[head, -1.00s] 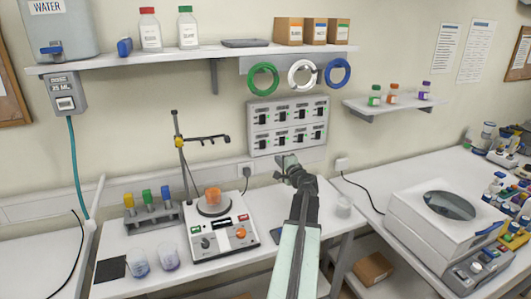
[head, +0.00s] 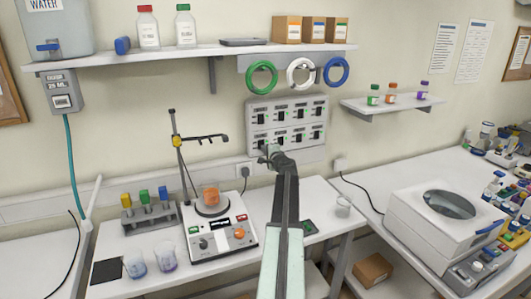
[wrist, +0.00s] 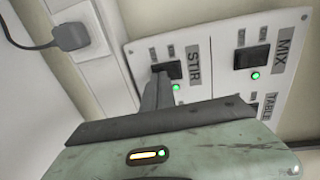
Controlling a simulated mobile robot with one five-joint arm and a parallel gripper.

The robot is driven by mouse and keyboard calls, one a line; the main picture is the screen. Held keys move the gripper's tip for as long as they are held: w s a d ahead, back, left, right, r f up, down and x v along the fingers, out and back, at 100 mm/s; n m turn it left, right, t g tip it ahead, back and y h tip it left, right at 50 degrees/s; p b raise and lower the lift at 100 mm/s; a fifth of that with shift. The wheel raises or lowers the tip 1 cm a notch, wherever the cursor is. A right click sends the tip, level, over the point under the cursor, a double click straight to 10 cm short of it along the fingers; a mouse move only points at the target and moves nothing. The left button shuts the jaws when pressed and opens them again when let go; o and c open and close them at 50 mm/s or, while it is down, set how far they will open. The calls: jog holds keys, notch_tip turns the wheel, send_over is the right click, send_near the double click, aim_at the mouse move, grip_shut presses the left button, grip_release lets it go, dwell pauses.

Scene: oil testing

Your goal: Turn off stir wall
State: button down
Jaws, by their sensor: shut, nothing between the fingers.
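The wall switch panel (head: 287,126) is a pale plate with two rows of dark rocker switches and green lights. In the wrist view the STIR switch (wrist: 168,70) is just beyond my gripper's tip, with its label on the right and a lit green light below right. My gripper (wrist: 158,80) is shut and empty, its tip at or just in front of the lower part of that switch; I cannot tell whether it touches. In the head view my gripper (head: 270,153) reaches the panel's lower left corner.
The MIX switch (wrist: 250,57) with a lit green light is right of STIR, and a TABLE label is below it. A plug in a wall socket (head: 245,170) sits left of my gripper. The hotplate stirrer (head: 218,235) with an orange beaker (head: 210,194) stands below left.

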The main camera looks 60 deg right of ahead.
jog(key=shift+w+d+f+b, duration=0.1)
jog(key=shift+w+b, duration=0.15)
jog(key=shift+b, duration=0.15)
jog(key=f+b+v, duration=0.1)
jog(key=f+v, duration=0.2)
jog(key=v, duration=1.1)
jog(key=shift+s+f, duration=0.25)
